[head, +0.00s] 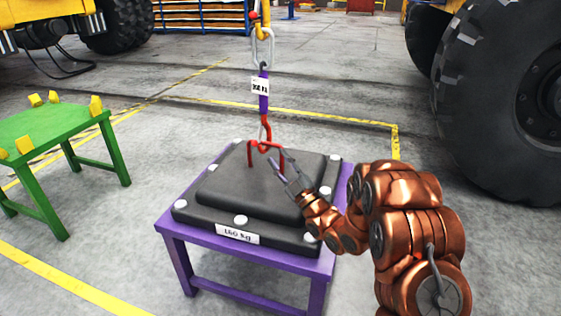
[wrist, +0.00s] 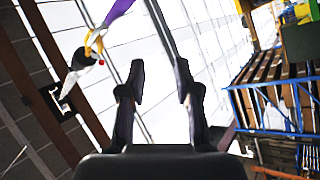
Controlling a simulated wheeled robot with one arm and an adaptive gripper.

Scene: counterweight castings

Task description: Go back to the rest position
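My gripper (head: 289,178) is at the end of my copper arm, just right of the red handle (head: 265,147) on the casting. In the wrist view my gripper (wrist: 160,85) shows two dark fingers standing apart with nothing between them. The black casting (head: 250,190), labelled 160 kg, sits on a purple stand (head: 180,245). A red hook (head: 267,127) hangs from a purple sling (head: 263,95) with a 360 kg tag and meets the handle; whether it is engaged I cannot tell. The wrist view looks upward, with the purple sling (wrist: 118,10) at upper left.
A chain (head: 262,48) and yellow hoist part hang above the casting. A green table (head: 50,130) with yellow corner pieces stands at left. A large tyre (head: 510,100) is at right. Yellow lines mark the open grey floor. A blue rack (head: 205,15) stands at the back.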

